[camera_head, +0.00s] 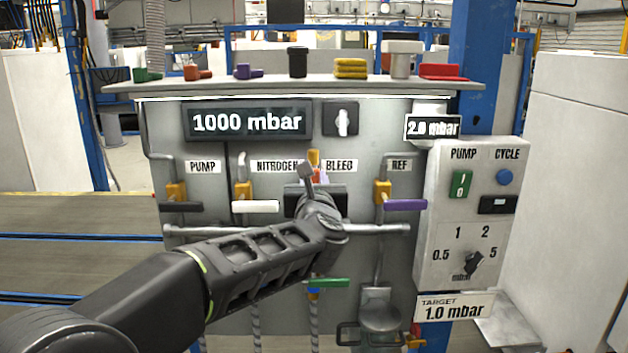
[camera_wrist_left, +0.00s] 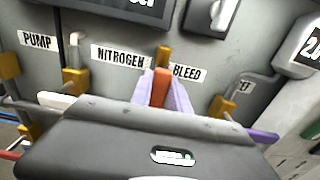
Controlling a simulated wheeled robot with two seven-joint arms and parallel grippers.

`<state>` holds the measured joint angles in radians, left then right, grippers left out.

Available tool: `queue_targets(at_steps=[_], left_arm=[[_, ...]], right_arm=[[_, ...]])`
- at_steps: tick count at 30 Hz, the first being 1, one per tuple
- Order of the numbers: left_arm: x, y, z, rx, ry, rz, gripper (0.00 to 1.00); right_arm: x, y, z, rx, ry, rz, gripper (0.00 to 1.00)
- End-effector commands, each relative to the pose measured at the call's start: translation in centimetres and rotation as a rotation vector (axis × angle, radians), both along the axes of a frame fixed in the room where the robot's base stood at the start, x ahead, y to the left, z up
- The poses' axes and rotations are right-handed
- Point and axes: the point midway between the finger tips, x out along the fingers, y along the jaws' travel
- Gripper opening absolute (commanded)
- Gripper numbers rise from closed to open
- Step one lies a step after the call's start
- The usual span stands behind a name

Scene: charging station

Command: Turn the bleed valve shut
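The bleed valve's red handle (camera_wrist_left: 160,88) shows in the left wrist view below its yellow fitting (camera_wrist_left: 163,56), beside the BLEED label (camera_wrist_left: 188,72). It looks upright there, roughly in line with the fitting. My left gripper (camera_wrist_left: 164,94) has its two pale fingers close against both sides of the handle and appears shut on it. In the head view my left gripper (camera_head: 318,176) covers most of the valve. Only the yellow fitting (camera_head: 314,157) and a bit of red show there. My right gripper is in neither view.
Pump (camera_head: 180,207), nitrogen (camera_head: 256,207) and ref (camera_head: 405,205) valves have horizontal handles. A grey rail (camera_head: 380,229) crosses below them. The display (camera_head: 247,122) reads 1000 mbar; the small one (camera_head: 433,128) reads 2.0 mbar. A control box (camera_head: 470,210) stands at right.

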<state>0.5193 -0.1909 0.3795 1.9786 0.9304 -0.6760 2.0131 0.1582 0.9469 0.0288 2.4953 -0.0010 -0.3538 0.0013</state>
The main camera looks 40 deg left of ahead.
Motion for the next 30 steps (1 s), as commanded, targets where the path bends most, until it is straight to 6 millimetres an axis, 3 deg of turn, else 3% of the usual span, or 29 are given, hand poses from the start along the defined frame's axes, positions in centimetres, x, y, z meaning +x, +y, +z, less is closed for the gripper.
queue_targets(at_steps=[7,30], left_arm=[[-0.01,-0.01,0.01,0.000,0.000,0.000,0.00],[-0.01,-0.01,0.01,0.000,0.000,0.000,0.00]], right_arm=[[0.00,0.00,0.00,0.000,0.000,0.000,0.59],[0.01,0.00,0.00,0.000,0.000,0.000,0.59]])
